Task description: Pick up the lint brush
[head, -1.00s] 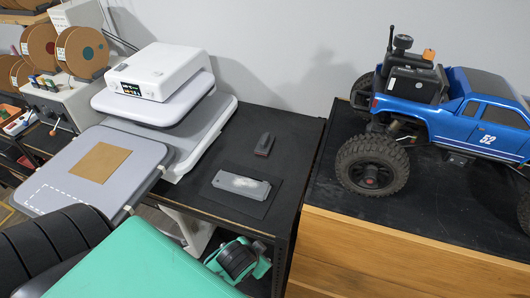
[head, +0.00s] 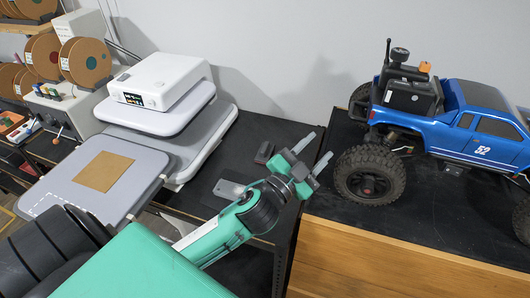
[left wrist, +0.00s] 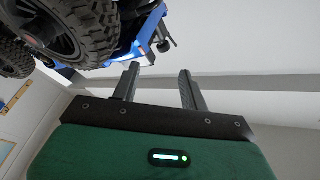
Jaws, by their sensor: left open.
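A small dark block, which looks like the lint brush (head: 264,152), lies on the black table right of the heat press. In the left wrist view the open fingers (left wrist: 160,76) show empty against the wall, and the lint brush is out of view. My right gripper is not in view.
A light grey flat piece (head: 228,189) lies on a dark mat, partly hidden by my left arm. A white heat press (head: 165,75) stands to the left. A blue RC crawler (head: 470,120) stands on the higher wooden-fronted bench (head: 400,255) at right.

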